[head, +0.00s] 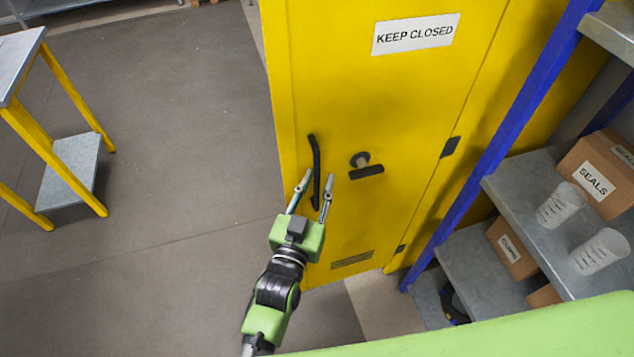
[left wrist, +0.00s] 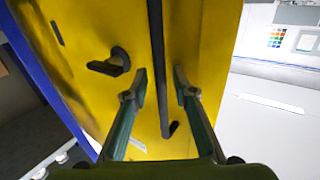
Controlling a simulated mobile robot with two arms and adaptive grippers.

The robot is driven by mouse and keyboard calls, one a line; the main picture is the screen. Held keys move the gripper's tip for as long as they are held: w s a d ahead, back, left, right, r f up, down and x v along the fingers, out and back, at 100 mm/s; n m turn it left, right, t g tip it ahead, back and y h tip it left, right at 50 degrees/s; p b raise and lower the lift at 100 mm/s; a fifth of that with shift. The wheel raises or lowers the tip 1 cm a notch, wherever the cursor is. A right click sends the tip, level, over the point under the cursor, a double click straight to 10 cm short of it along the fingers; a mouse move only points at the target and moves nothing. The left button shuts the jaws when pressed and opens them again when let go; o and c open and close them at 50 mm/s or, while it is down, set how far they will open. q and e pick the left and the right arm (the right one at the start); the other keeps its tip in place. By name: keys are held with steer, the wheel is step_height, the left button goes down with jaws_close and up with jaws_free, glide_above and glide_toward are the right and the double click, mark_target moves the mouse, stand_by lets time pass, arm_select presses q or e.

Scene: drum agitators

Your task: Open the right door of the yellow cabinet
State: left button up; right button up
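The yellow cabinet (head: 520,95) stands at the middle of the head view. One door (head: 390,105) shows, with a "KEEP CLOSED" label and hinges on its right side; it looks shut. A black vertical bar handle (head: 316,160) is near the door's left edge, and a dark latch (head: 366,171) is to its right. My left gripper (head: 319,176) is open at the handle's lower half. In the left wrist view the handle (left wrist: 157,40) runs between the spread fingers (left wrist: 161,75), with gaps on both sides. My right gripper is not in view.
A blue-posted shelf rack (head: 515,140) with cartons (head: 597,178) and clear cups (head: 600,252) stands close on the right. A yellow-legged table (head: 65,170) is at the far left. The floor (head: 190,130) between table and cabinet is clear.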

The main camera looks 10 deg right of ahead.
arm_select(q)
steer(key=shift+s+a+f, duration=0.1)
steer(key=shift+s+a, duration=0.05)
steer(key=v, duration=1.1)
steer(key=shift+s, duration=0.35)
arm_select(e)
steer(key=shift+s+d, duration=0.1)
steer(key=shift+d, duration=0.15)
